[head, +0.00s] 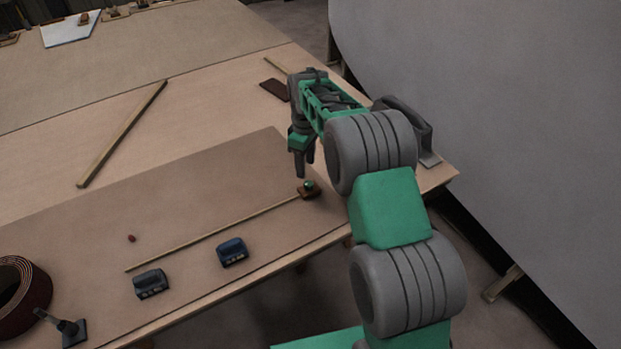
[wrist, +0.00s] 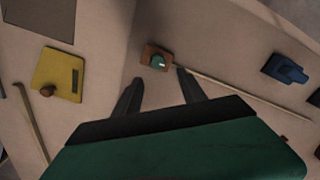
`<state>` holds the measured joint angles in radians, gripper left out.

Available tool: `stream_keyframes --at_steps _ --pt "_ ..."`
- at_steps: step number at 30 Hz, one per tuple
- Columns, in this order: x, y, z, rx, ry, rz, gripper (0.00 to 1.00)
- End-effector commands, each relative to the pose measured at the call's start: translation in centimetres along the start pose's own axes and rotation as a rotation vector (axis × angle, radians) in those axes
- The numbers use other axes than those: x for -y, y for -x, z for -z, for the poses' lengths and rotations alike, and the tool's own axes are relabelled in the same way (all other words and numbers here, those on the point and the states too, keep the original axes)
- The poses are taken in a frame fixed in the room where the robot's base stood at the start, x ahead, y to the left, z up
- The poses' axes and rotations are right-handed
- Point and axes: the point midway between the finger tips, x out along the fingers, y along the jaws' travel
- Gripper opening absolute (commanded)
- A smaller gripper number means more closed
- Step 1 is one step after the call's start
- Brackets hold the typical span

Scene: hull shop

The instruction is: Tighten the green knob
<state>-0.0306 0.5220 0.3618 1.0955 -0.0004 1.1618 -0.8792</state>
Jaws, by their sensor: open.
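The green knob (head: 308,184) sits on a small brown wooden base near the right end of the table panel. It also shows in the wrist view (wrist: 158,61), just beyond my fingertips. My gripper (head: 303,172) is open and empty, pointing down at the far side of the knob in the head view. In the wrist view my gripper (wrist: 158,74) has its two dark fingers spread, with the knob ahead of the gap between them. The fingers look apart from the knob, though the exact height above it is hard to tell.
A thin wooden rod (head: 210,235) runs from near the knob's base. Two blue blocks (head: 232,252) and (head: 151,284) lie near the front edge. A yellow plate with a brown knob (wrist: 58,75) shows in the wrist view. A large grey hull (head: 490,120) rises at the right.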

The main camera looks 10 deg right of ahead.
Motion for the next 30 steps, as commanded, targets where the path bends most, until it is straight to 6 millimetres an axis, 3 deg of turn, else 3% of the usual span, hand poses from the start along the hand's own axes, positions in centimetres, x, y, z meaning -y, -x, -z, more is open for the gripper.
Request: stream_keyframes --at_steps 13,22,30 --pt "-0.2 -7.0 -0.4 0.002 -0.007 0.002 0.49" --pt "-0.2 -7.5 -0.3 0.0 -0.006 0.0 0.48" --pt "-0.2 -7.5 -0.3 0.0 -0.007 0.0 0.26"
